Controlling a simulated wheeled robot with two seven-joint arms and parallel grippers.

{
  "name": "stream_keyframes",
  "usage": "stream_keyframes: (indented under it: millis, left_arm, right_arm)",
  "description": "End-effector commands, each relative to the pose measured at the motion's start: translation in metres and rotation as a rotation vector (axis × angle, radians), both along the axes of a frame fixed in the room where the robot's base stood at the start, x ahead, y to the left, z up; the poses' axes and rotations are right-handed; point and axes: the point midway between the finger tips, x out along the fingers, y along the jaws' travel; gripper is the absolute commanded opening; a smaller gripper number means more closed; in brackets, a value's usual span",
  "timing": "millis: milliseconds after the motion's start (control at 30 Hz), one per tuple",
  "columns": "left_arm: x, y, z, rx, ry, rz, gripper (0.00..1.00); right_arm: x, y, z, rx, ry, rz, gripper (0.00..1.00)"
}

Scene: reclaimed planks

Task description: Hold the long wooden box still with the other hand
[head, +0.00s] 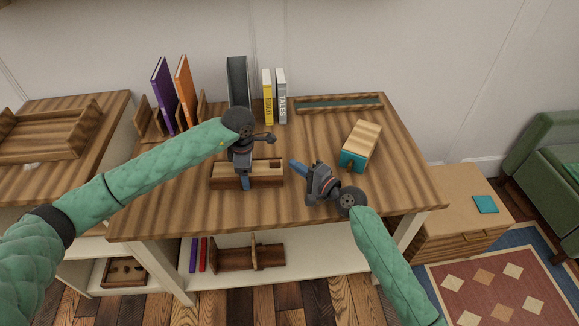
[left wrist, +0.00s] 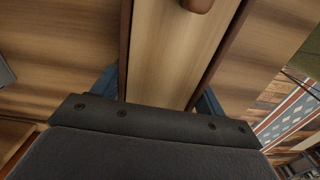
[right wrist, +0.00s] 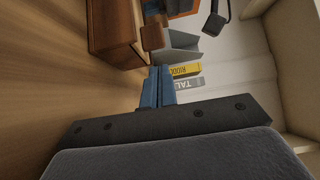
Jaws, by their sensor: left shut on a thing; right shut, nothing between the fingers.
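The long wooden box (head: 268,174) lies on the plank tabletop, its long side running left to right. My left gripper (head: 245,183) reaches down over its middle and is shut across it. In the left wrist view the blue fingers are on either side of the box's pale top (left wrist: 170,55), and a brown knob (left wrist: 197,5) is at the top edge. My right gripper (head: 294,164) is shut and empty, just right of the box's right end. In the right wrist view its closed fingertips (right wrist: 158,72) point toward the box (right wrist: 112,35) and its small end knob (right wrist: 153,38).
A teal box with a wooden lid (head: 361,143) stands right of my right gripper. A shallow tray (head: 340,103) lies at the back. Books (head: 267,97) and wooden bookends (head: 150,121) stand along the back left. The tabletop's front strip is clear.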

Motion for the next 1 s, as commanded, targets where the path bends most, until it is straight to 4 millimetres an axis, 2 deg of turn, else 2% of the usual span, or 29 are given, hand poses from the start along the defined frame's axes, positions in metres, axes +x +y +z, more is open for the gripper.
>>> stream_keyframes:
  millis: [67, 300, 500, 700, 1000]
  left_arm:
    - [0.000, 0.001, -0.001, 0.001, 0.000, 0.001, 0.44]
    - [0.001, 0.002, -0.001, 0.003, 0.001, 0.002, 0.44]
    - [0.001, 0.002, -0.001, 0.003, 0.001, 0.003, 0.44]
    - [0.001, 0.002, -0.001, 0.003, 0.000, 0.003, 0.44]
    - [0.001, 0.003, -0.001, 0.004, 0.000, 0.003, 0.44]
  right_arm:
    - [0.000, -0.015, -0.001, -0.005, -0.001, -0.002, 0.00]
    - [-0.034, -0.048, -0.001, -0.004, 0.000, -0.003, 0.00]
    - [-0.056, -0.070, 0.000, -0.004, -0.001, -0.003, 0.00]
    - [-0.067, -0.082, 0.001, -0.001, -0.002, -0.004, 0.00]
    - [-0.070, -0.084, 0.001, -0.001, -0.003, -0.004, 0.00]
